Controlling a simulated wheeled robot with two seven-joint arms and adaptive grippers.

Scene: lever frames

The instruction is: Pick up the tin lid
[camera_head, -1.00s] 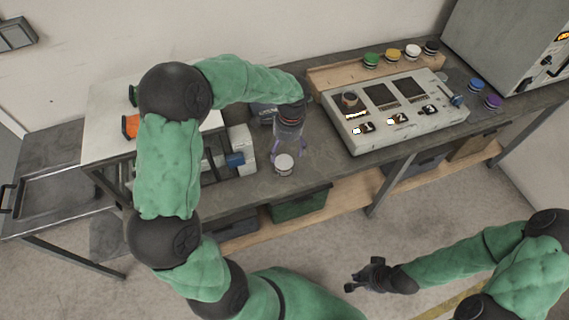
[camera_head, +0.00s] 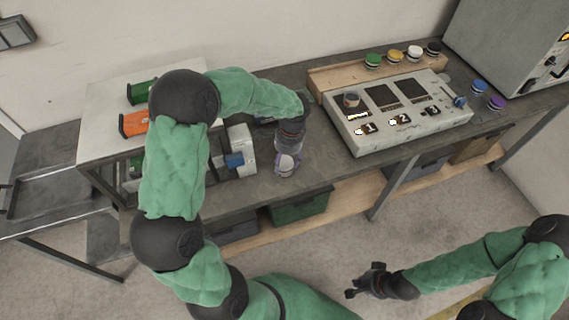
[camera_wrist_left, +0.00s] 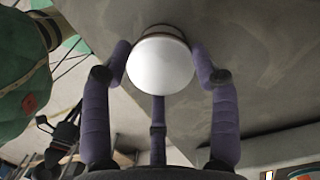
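The tin lid (camera_head: 285,164) is a small round white piece near the front edge of the workbench. In the left wrist view the tin lid (camera_wrist_left: 160,64) is a white disc with a darker rim behind it. My left gripper (camera_head: 287,163) is down around it, its purple fingers on either side. In the left wrist view the gripper's fingers (camera_wrist_left: 160,65) look spread, one on each side and a third below; firm contact does not show. My right gripper (camera_head: 364,280) is empty and open, over the floor away from the bench.
A grey panel (camera_head: 400,128) with numbered slots stands right of the lid. Several coloured lids or jars sit on a wooden ledge (camera_head: 325,75) behind it. White and blue boxes (camera_head: 241,143) stand close left of my left gripper. Green and orange items lie on the shelf (camera_head: 100,125).

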